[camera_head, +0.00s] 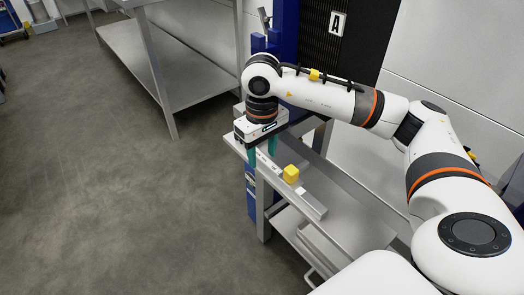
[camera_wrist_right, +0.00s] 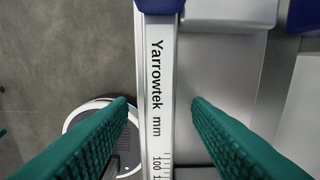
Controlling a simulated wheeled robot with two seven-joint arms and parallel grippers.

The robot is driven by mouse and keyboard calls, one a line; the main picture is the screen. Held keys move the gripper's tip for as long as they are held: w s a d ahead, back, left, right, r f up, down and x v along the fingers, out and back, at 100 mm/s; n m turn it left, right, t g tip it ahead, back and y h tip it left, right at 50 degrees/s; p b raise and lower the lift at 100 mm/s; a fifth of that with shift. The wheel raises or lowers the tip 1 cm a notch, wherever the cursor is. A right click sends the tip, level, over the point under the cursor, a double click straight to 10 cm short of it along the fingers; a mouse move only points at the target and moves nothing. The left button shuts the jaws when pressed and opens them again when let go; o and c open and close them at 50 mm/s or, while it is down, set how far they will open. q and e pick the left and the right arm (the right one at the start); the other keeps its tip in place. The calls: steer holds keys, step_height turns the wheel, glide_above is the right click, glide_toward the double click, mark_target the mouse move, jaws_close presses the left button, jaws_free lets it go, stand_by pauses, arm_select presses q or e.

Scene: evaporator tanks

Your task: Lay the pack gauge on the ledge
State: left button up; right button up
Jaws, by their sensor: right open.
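A long pale bar with a printed scale (camera_wrist_right: 160,75) runs down the right wrist view, marked "Yarrowtek mm"; I take it for the pack gauge. In the head view it seems to lie along the left edge of the bench (camera_head: 345,215), with a yellow block (camera_head: 291,174) near its middle. My right gripper (camera_head: 262,150) points down over the bar's far end. In the wrist view its green fingers (camera_wrist_right: 160,103) are open, one on each side of the bar, with gaps between. I cannot tell the ledge apart surely.
A steel table (camera_head: 190,60) stands at the back left. The grey floor (camera_head: 120,190) on the left is clear.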

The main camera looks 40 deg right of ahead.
step_height(320, 180, up, 5)
steer(key=shift+r+p, duration=0.1)
steer(key=shift+p, duration=0.4)
arm_select(q)
steer(key=p+x, duration=0.1)
steer(key=x, duration=0.4)
steer(key=shift+d+f, duration=0.1)
steer(key=shift+f, duration=0.3)
arm_select(e)
step_height(320, 180, up, 6)
steer(key=shift+r, duration=0.25)
arm_select(q)
steer(key=shift+w, duration=0.1)
